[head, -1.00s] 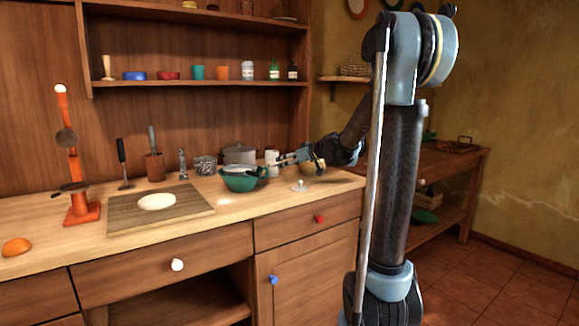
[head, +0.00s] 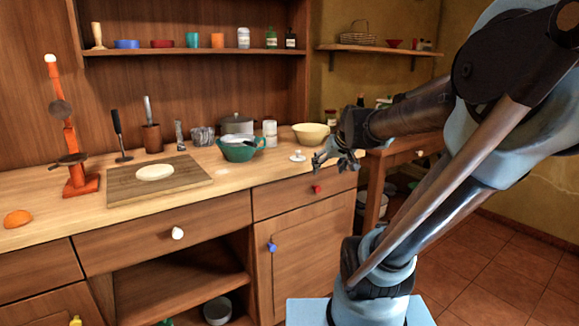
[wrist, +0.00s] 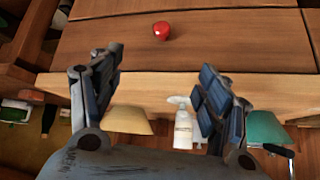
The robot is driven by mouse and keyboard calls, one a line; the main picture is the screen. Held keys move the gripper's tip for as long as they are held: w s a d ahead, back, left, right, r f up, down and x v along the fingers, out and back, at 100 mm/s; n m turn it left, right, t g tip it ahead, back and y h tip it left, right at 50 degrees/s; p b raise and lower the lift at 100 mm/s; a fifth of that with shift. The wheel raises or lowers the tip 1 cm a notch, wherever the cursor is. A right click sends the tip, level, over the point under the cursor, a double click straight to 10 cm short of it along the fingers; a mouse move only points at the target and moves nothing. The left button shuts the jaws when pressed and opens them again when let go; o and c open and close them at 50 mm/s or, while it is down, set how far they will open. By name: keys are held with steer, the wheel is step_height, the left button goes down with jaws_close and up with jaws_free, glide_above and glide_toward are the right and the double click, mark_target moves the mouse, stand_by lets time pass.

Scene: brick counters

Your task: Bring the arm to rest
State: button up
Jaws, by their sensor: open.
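My gripper (head: 338,158) is open and empty. In the head view it hangs by the counter's front edge, above and right of the red drawer knob (head: 316,189).
The counter (head: 225,189) bears a green bowl (head: 238,151), a yellow bowl (head: 311,134), a small white lid (head: 297,156) and a wooden board (head: 120,192) with flat dough (head: 155,172). A side table (head: 400,150) stands behind my arm. Tiled floor (head: 485,260) is open at right.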

steer(key=s+d+f+m+g+h, duration=0.1)
steer(key=s+d+f+g, duration=0.1)
steer(key=s+f, duration=0.5)
steer(key=s+d+f+m+g+h, duration=0.1)
steer(key=s+d+f+g, duration=0.2)
steer(key=s+f, duration=0.4)
steer(key=s, duration=0.8)
steer(key=shift+d, duration=0.25)
steer(key=shift+w+f, duration=0.1)
steer(key=shift+w+f, duration=0.15)
steer(key=shift+w, duration=0.2)
